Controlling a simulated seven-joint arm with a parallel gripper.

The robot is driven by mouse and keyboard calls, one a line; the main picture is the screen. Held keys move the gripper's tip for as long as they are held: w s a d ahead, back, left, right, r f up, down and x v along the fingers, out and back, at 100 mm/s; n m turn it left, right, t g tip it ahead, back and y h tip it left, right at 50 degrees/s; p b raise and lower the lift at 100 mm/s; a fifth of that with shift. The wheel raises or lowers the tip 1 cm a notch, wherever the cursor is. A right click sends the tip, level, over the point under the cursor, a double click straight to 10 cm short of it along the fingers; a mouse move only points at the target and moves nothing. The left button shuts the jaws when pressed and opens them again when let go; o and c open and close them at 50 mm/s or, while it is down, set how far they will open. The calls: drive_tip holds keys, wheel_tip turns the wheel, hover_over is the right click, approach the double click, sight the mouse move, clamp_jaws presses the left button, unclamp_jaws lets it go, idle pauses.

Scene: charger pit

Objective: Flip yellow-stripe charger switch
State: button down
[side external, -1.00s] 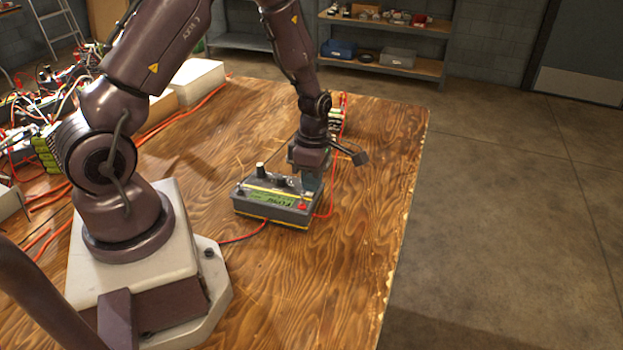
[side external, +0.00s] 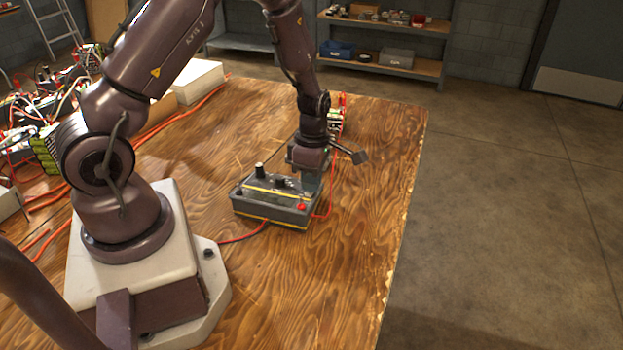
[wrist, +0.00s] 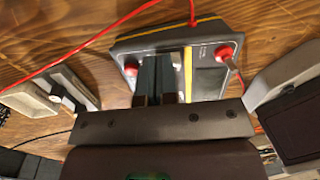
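The charger (side external: 270,208) is a grey box with a yellow stripe (side external: 268,191) along its top, standing on the wooden table. It has a black knob on a pale post and a red terminal (side external: 301,207); its front display is dark. In the wrist view the charger (wrist: 170,40) shows its yellow stripe (wrist: 188,72) and two red terminals. My gripper (side external: 298,180) is down at the charger's top, on its far right side. Its two dark fingers (wrist: 157,75) are close together beside the stripe. The switch is hidden, and I cannot tell whether the fingers touch it.
Red cables (side external: 240,238) run from the charger over the table (side external: 330,270). Another device (side external: 335,118) with wires stands behind my gripper. A tangle of wires and battery packs (side external: 45,152) fills the far left. The table's right edge is close to the charger; its front right is clear.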

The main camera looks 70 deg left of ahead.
drive_tip(key=shift+s+d+f+g, duration=0.3)
drive_tip(key=shift+s+d, duration=0.35)
drive_tip(key=shift+d, duration=0.15)
wheel_tip(320, 180, up, 15)
drive_tip(key=w+a, duration=0.2)
drive_tip(key=shift+w+a+f, duration=0.15)
drive_tip(key=shift+a+f, duration=0.05)
drive_tip(key=shift+a, duration=0.1)
drive_tip(key=shift+s+d+r+t+y, duration=0.1)
drive_tip(key=shift+s+d+t+y, duration=0.2)
drive_tip(key=shift+s+t+y, duration=0.15)
